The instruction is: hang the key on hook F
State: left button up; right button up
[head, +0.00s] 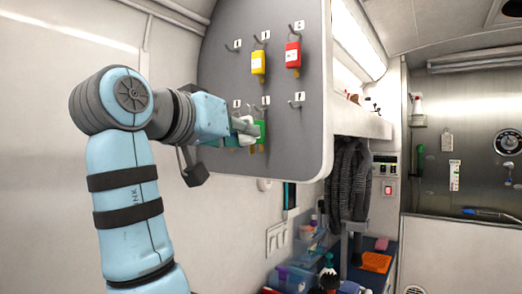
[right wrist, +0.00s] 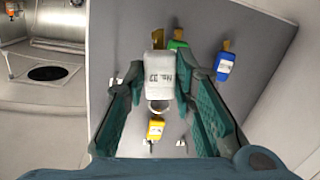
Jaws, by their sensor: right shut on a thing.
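My right gripper (head: 247,127) is shut on a pale grey key tag (right wrist: 160,66) with dark printing, its metal ring showing below it in the right wrist view. The gripper is in front of the lower part of a grey hook board (head: 222,72). A lower right hook (head: 297,104) is bare, and so is an upper left hook (head: 233,50). The letters on the white labels are too small to read surely. The gripper hides part of the lower hooks. My left gripper is out of view.
A yellow key tag (head: 258,62) and a red key tag (head: 292,55) hang on upper hooks. A green tag (right wrist: 178,46) and a blue tag (right wrist: 224,65) are close beyond the held tag in the right wrist view. A shelf (head: 362,124) juts out right of the board.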

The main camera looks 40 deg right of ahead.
jog(key=s+d+r+m+g+h, duration=0.1)
jog(key=s+r+h, duration=0.15)
jog(key=s, duration=0.45)
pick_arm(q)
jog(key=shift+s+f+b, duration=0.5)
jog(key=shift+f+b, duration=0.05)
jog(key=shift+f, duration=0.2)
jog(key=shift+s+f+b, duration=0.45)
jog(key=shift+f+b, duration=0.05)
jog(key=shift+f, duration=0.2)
pick_arm(e)
jog(key=shift+y, duration=0.45)
jog(key=shift+w+f+x, duration=0.2)
jog(key=shift+f+x, duration=0.15)
jog(key=shift+x, duration=1.2)
jog(key=shift+w+f+x, duration=0.15)
jog(key=shift+f+x, duration=0.15)
jog(key=shift+x, duration=1.2)
jog(key=shift+w+f+x, duration=0.2)
jog(key=shift+f+x, duration=0.15)
jog(key=shift+x, duration=1.2)
jog(key=shift+a, duration=0.15)
jog(key=o, duration=1.1)
jog(key=shift+a, duration=0.1)
jog(key=v, duration=0.8)
